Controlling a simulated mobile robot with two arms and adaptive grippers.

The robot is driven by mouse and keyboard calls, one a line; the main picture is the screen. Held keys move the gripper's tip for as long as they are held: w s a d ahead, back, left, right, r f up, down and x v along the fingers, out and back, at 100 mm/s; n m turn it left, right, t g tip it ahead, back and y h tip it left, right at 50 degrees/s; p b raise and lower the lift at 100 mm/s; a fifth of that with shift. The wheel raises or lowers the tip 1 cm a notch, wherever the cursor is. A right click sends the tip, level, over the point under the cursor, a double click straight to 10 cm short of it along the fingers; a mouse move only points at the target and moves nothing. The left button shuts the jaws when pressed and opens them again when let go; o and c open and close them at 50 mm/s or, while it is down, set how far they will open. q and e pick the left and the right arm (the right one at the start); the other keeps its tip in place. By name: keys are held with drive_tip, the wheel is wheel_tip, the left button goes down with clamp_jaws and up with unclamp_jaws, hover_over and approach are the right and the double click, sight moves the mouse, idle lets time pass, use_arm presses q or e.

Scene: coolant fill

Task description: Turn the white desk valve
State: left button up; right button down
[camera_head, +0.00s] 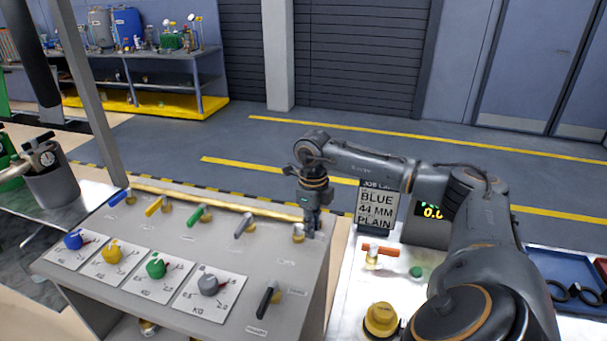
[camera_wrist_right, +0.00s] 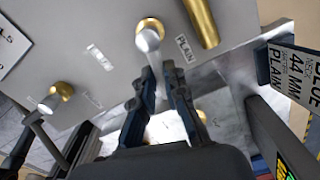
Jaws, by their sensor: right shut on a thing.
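The white desk valve (camera_wrist_right: 149,42) is a pale round hub on a brass fitting, beside a label reading PLAIN in the right wrist view. Its pale lever (camera_wrist_right: 160,128) runs down between my right gripper's fingers. My right gripper (camera_wrist_right: 168,85) is shut on this lever. In the head view my right gripper (camera_head: 310,232) points down at the right end of the desk's valve row. It hides most of the white valve there; a brass fitting (camera_head: 298,233) shows beside the fingers. My left gripper is not in view.
The grey desk (camera_head: 150,240) also carries blue, yellow, green and grey levers, coloured knobs on plates, and a black-handled valve (camera_head: 268,300). A sign (camera_head: 376,208) reads BLUE 44 MM PLAIN. A red-handled valve (camera_head: 380,250) stands on the metal table at right.

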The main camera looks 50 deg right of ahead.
drive_tip(key=shift+w+d+n, duration=0.15)
drive_tip(key=shift+d+n, duration=0.25)
drive_tip(key=shift+n, duration=0.7)
drive_tip(key=shift+d+b, duration=0.1)
drive_tip(key=shift+b, duration=0.2)
drive_tip(key=shift+r+n, duration=0.1)
drive_tip(key=shift+n, duration=0.2)
drive_tip(key=c, duration=1.4)
unclamp_jaws()
drive_tip(key=shift+r, duration=0.1)
wheel_tip(320, 180, up, 12)
drive_tip(key=shift+f, duration=0.15)
